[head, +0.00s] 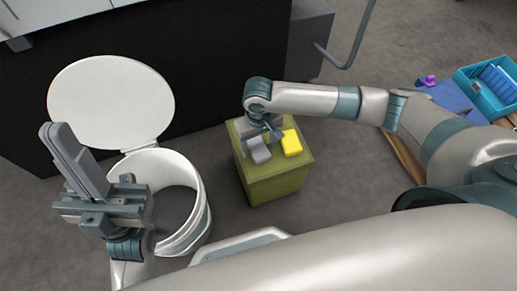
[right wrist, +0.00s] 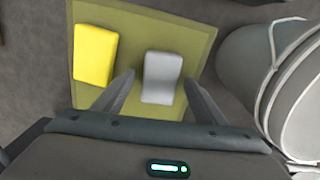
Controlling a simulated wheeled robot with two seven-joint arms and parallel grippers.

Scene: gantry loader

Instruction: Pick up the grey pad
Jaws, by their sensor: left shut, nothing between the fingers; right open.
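The grey pad (head: 259,152) lies on the olive-green stand (head: 276,186), left of a yellow pad (head: 292,142). In the right wrist view the grey pad (right wrist: 161,76) shows between the two fingers of my right gripper (right wrist: 158,92). The right gripper is open, with a finger to either side of the pad; I cannot tell its exact height above the stand. My left gripper (head: 72,160) is raised over the left side of the white bin, shut and empty, far from the pad.
The yellow pad (right wrist: 95,55) lies close beside the right gripper's left finger. A white bin (head: 203,200) with its round lid (head: 110,100) open stands left of the stand. A blue crate (head: 493,82) is at the far right. Dark machinery (head: 215,60) stands behind.

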